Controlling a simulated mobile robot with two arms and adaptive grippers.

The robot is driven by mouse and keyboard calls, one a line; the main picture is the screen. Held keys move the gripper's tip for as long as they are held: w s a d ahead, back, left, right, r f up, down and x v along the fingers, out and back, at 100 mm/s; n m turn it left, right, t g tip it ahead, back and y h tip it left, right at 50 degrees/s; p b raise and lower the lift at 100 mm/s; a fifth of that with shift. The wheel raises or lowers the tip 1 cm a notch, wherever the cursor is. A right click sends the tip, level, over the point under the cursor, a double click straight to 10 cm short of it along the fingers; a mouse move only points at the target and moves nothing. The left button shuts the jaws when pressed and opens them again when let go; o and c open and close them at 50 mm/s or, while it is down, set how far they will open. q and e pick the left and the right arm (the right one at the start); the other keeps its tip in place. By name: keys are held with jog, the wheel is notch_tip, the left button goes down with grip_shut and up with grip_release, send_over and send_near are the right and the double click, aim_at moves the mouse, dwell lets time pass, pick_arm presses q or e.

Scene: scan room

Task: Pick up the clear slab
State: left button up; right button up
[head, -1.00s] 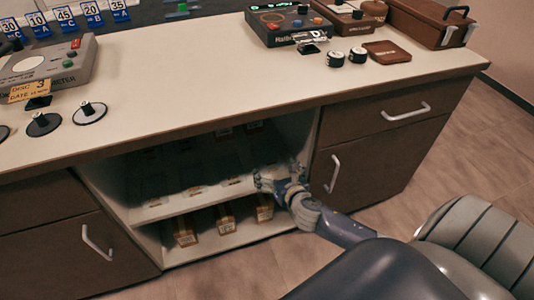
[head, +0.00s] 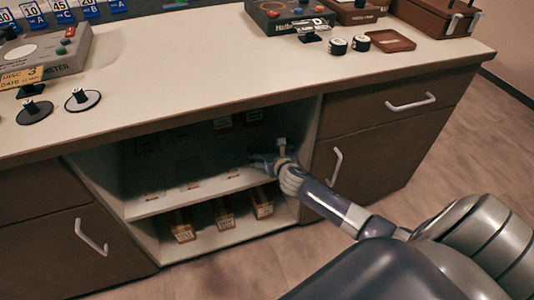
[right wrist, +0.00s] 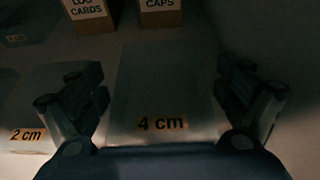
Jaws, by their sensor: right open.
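A clear slab (right wrist: 160,85) marked "4 cm" lies on the dim cabinet shelf, between and beyond my fingers in the right wrist view. A second clear slab (right wrist: 30,100) marked "2 cm" lies to its left, partly behind the left finger. In the head view, several faint slabs (head: 193,175) stand out mainly by their orange labels on the upper shelf. My right gripper (head: 267,158) reaches into the right side of that shelf, open and empty. Whether a finger touches the slab, I cannot tell. My left gripper is not in view.
Boxes marked "LOG CARDS" (right wrist: 90,14) and "CAPS" (right wrist: 160,14) stand behind the slabs. The upper shelf (head: 150,208) has cartons (head: 225,215) below it. The countertop (head: 230,85) overhangs the opening, and a cabinet door (head: 345,180) is close on the right.

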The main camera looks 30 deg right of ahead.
jog(key=shift+w+f, duration=0.1)
jog(key=shift+w, duration=0.15)
jog(key=shift+c, duration=0.5)
jog(key=c, duration=1.4)
jog(key=shift+c, duration=0.2)
